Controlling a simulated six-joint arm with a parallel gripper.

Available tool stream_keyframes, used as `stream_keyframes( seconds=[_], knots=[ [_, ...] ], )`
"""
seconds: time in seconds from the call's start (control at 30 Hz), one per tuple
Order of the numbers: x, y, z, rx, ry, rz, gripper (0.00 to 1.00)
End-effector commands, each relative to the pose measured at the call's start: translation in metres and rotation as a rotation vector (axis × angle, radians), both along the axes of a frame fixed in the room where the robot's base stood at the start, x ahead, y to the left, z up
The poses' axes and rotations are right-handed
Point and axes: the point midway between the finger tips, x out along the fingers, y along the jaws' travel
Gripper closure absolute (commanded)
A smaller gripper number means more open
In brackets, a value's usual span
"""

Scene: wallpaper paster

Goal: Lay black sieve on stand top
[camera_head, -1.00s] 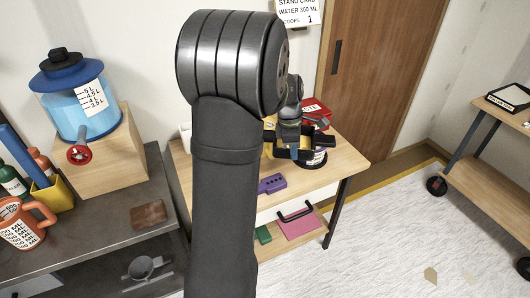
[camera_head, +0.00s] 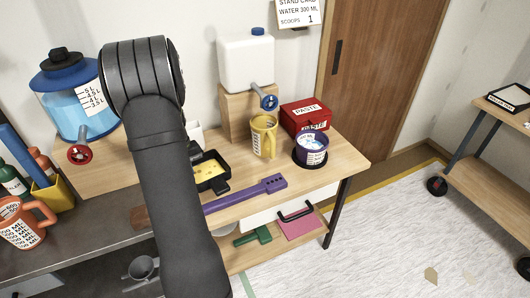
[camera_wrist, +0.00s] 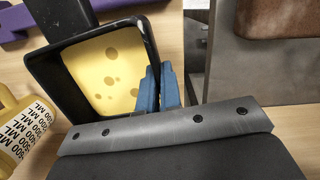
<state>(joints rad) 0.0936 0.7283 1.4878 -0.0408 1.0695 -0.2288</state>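The black sieve (camera_head: 224,187) is a square, black-walled tray with a yellow floor. It shows left of the middle in the head view, over the wooden table. In the wrist view the black sieve (camera_wrist: 45,75) is large and close, and its floor has several darker round spots. My gripper (camera_wrist: 160,80) shows two blue fingers close together at the sieve's right wall; they look shut on that wall. In the head view my arm hides the gripper. I cannot tell for sure which surface is the stand top, nor whether the sieve touches the table.
A purple bar (camera_head: 245,194) lies in front of the sieve. A yellow jug (camera_head: 264,136), a purple tub (camera_head: 312,148), a red paste box (camera_head: 306,116) and a white canister (camera_head: 246,65) on a wooden block stand to its right. A brown block (camera_wrist: 262,18) lies on the dark table beyond.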

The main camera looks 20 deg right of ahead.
Motion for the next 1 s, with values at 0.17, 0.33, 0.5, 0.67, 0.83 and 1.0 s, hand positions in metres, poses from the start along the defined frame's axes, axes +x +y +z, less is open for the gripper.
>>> stream_keyframes(
  seconds=[0.17,0.33,0.5,0.67,0.83,1.0],
  knots=[
    [0.009,0.033,-0.011,-0.001,0.001,-0.072,1.00],
    [0.020,0.041,-0.008,-0.001,-0.001,-0.014,1.00],
    [0.026,0.029,0.001,0.000,-0.004,0.101,1.00],
    [0.033,0.013,0.013,-0.001,-0.005,0.248,1.00],
    [0.042,-0.012,0.031,-0.002,-0.006,0.462,1.00],
    [0.049,-0.040,0.053,-0.002,-0.006,0.702,1.00]
  ],
)
